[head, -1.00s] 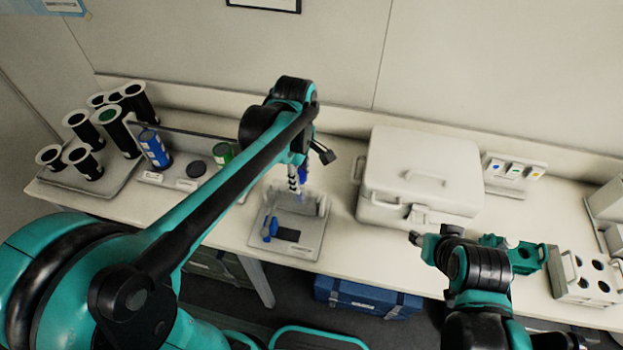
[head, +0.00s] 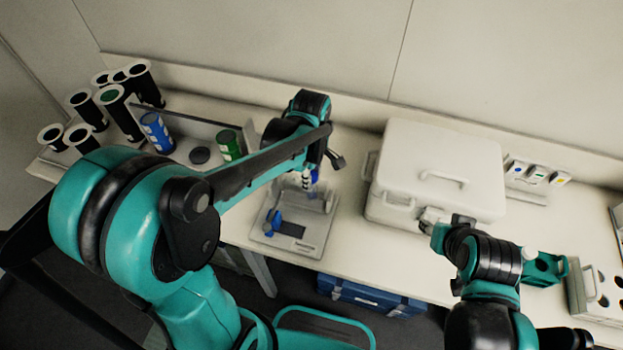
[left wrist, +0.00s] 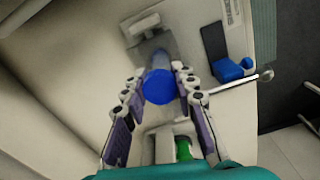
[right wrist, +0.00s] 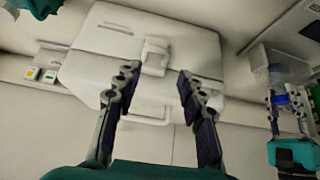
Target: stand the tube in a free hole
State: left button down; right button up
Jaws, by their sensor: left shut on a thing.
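The tube with a blue cap (left wrist: 158,87) is between the fingers of my left gripper (left wrist: 161,92) in the left wrist view. Its clear body runs away from the cap towards a grey stand (head: 318,243). In the head view my left gripper (head: 311,182) is shut on the tube, over the back of that stand. I cannot tell whether the tube's lower end touches the stand. A white rack with dark round holes (head: 579,300) stands at the far right, partly cut off. My right gripper (right wrist: 157,76) is open and empty in front of a white lidded box (right wrist: 95,50).
The white lidded box (head: 440,165) stands between the grey stand and the white rack. Several black cylinders (head: 120,112) and a blue bottle (head: 156,132) stand at the left. A blue case (head: 370,297) lies below the table.

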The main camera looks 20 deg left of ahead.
pick_arm(q)
jog(key=shift+f, duration=0.2)
jog(key=c, duration=1.2)
grip_release()
jog(key=shift+r, duration=0.1)
